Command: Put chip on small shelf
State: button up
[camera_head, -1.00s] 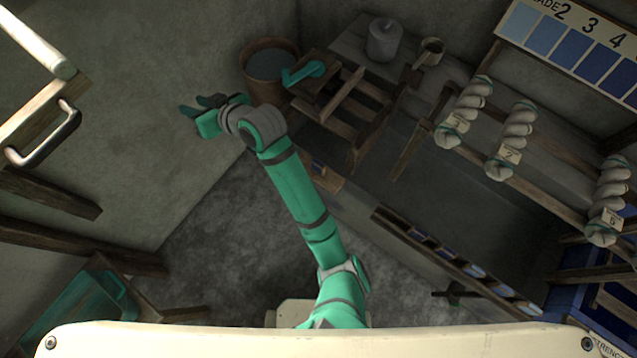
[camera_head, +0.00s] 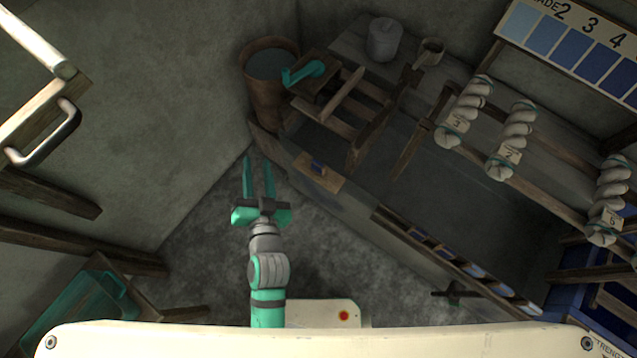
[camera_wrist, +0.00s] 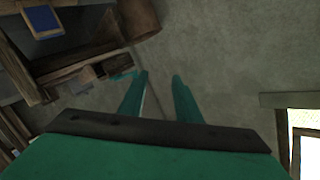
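A small dark-blue chip (camera_head: 318,167) rests on a small wooden shelf (camera_head: 331,181) that juts from the front of the long grey trough. In the wrist view, a blue rectangle on a pale wooden board at the upper left looks like the same chip (camera_wrist: 43,18) on its shelf (camera_wrist: 62,33). My gripper (camera_head: 259,160) is to the left of the shelf, apart from it, with its fingers pointing away from my body. The two fingers stand apart with nothing between them, as the wrist view also shows (camera_wrist: 161,77).
A rail of several blue chips (camera_head: 447,255) runs along the trough's front edge. A wooden bucket (camera_head: 263,98) and a frame with a teal crank (camera_head: 304,72) stand behind the shelf. Twisted yarn skeins (camera_head: 516,140) hang at right. Floor around my gripper is clear.

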jog(key=s+d+n+h, duration=0.1)
jog(key=s+d+n, duration=0.1)
jog(key=s+d, duration=0.5)
jog(key=s+d+n+h, duration=0.2)
jog(key=s+d, duration=0.6)
jog(key=s, duration=0.5)
jog(key=shift+s, duration=0.35)
jog(key=shift+s+d+h, duration=0.1)
jog(key=shift+d+h, duration=0.15)
jog(key=shift+h, duration=0.05)
